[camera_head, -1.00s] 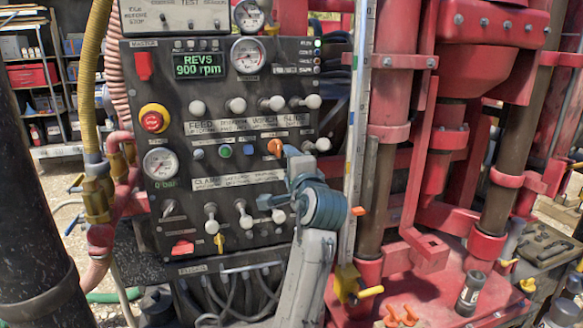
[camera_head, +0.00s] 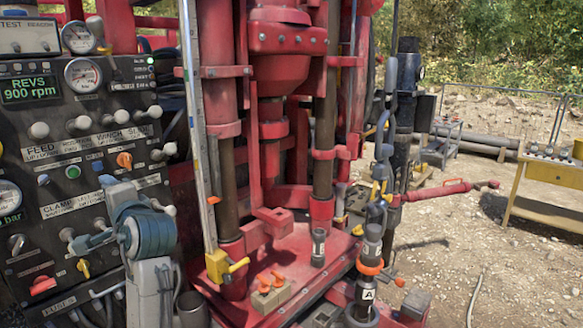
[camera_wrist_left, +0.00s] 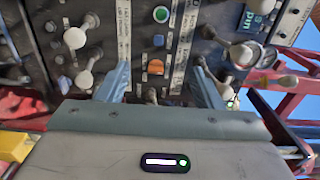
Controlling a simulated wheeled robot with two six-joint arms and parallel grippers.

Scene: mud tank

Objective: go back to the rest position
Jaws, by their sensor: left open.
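My left gripper (camera_head: 96,214) is in front of the dark control panel (camera_head: 98,108) at the left of the head view. In the left wrist view my left gripper (camera_wrist_left: 160,82) has its two blue-grey fingers spread wide, with nothing held between them. My right gripper is not seen.
A red drill rig (camera_head: 285,110) with a red base stands just right of my left arm. Orange pieces on a small block (camera_head: 271,290) and a dark cylinder (camera_head: 318,247) are on its base. A yellow table (camera_head: 545,208) is far right, with open gravel before it.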

